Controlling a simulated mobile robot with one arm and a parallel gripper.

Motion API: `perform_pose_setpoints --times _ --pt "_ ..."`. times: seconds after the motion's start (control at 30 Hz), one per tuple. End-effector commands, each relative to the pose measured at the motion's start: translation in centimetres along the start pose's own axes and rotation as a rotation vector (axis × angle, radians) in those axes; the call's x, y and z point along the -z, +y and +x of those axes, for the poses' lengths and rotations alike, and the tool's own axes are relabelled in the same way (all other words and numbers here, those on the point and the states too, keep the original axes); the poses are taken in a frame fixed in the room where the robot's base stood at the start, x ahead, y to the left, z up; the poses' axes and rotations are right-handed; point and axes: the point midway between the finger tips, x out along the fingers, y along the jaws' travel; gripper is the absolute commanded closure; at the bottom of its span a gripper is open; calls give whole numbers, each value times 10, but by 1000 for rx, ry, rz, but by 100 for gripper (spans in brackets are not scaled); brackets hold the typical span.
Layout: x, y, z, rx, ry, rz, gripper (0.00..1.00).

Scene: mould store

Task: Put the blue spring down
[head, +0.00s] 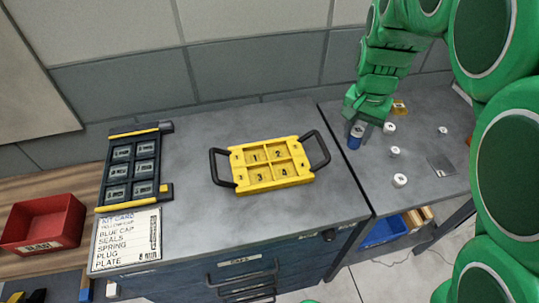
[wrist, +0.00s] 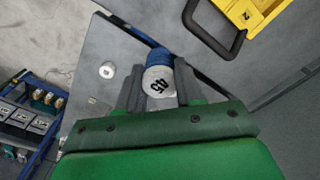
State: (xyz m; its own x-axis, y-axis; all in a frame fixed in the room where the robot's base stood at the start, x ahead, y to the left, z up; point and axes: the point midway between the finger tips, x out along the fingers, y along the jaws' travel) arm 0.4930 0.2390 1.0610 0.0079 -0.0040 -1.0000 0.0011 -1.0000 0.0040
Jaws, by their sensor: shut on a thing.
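My gripper (head: 362,118) is at the left part of the right-hand grey table (head: 425,190). It is shut on the blue spring (head: 355,137), a short blue cylinder with a pale part. In the wrist view the blue spring (wrist: 158,60) sits between the two fingers, with its pale end marked 45 towards the camera. Whether its lower end touches the table, I cannot tell.
A yellow tray (head: 245,175) with numbered compartments and black handles stands on the left-hand bench (head: 200,215). A black rack (head: 131,167), a list card (head: 128,238) and a red bin (head: 45,222) are left. Several white round parts (head: 400,180) stand near my gripper.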

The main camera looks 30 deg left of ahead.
Motion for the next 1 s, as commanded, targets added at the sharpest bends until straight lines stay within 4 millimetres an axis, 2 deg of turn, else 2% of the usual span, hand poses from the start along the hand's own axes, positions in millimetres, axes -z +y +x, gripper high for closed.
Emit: perform_pose_setpoints --times 0.03,0.3,0.5,0.6,0.77,1.0 --pt "5 -17 -3 1 4 -13 96" --pt "12 -101 -14 3 0 -60 96" --pt "8 -150 -20 6 0 -94 96" --pt "5 -164 -20 5 -5 -102 96" --pt "4 -175 -19 4 -9 -109 96" --pt "21 -190 -10 6 -6 -109 96"
